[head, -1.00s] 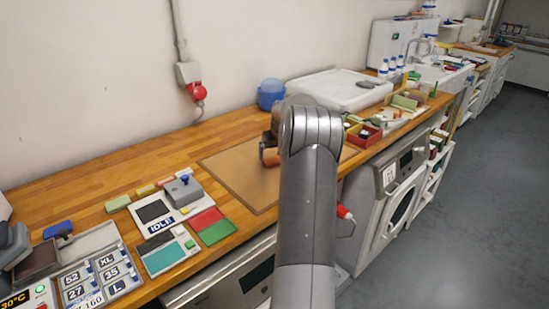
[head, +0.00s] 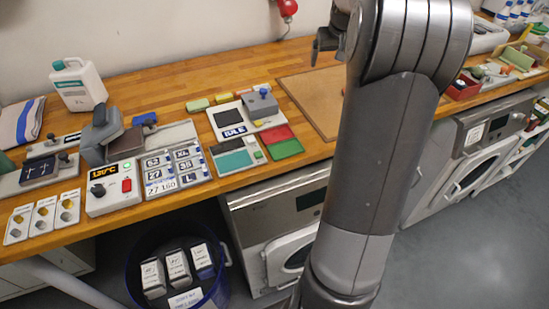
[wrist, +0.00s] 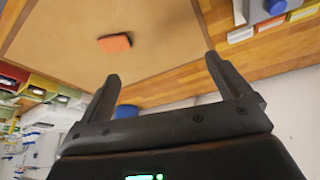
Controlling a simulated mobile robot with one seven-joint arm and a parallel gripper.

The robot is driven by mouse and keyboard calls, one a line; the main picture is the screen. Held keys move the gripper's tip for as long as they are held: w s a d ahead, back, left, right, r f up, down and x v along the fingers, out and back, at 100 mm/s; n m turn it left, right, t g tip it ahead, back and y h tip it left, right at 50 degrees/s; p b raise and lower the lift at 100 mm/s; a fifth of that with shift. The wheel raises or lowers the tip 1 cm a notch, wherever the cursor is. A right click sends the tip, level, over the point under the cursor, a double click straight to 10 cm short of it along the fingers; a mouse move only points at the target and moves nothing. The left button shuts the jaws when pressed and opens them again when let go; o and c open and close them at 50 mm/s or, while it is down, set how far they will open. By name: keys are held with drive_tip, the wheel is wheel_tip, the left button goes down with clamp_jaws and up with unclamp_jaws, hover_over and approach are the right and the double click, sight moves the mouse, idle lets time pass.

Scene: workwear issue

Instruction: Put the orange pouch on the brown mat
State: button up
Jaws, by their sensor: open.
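The orange pouch (wrist: 115,43) lies flat on the brown mat (wrist: 160,15) in the wrist view, inside the mat's edge. The brown mat also shows partly in the head view (head: 308,97), left of my arm. My gripper (wrist: 162,68) is open and empty, its two fingers apart from the pouch. One finger of my gripper shows in the head view (head: 322,43), above the wooden counter.
A grey device with a blue knob (head: 262,102) and a green-and-red panel (head: 283,142) stand left of the mat. A red box (head: 464,88) is right of my arm. A blue bin (head: 180,270) stands below the counter. Bare wood lies behind the mat.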

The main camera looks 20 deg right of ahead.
drive_tip(key=s+a+r+n, duration=0.1)
drive_tip(key=s+a+r, duration=0.1)
drive_tip(key=s+a, duration=0.4)
drive_tip(key=s+a+r, duration=0.2)
drive_tip(key=s+a, duration=0.1)
drive_tip(key=a, duration=0.6)
drive_tip(key=s+a+r+n, duration=0.1)
drive_tip(key=s+a+r, duration=0.1)
drive_tip(key=s+a, duration=0.4)
drive_tip(key=s+a+f+y, duration=0.1)
drive_tip(key=s+a+f, duration=0.2)
drive_tip(key=s+a, duration=0.2)
drive_tip(key=s+a+f+n+t, duration=0.1)
drive_tip(key=s+a+f, duration=0.2)
drive_tip(key=s+a, duration=0.3)
drive_tip(key=s, duration=0.4)
drive_tip(key=shift+s+a+y, duration=0.2)
drive_tip(key=shift+s+y, duration=0.15)
drive_tip(key=shift+y, duration=0.05)
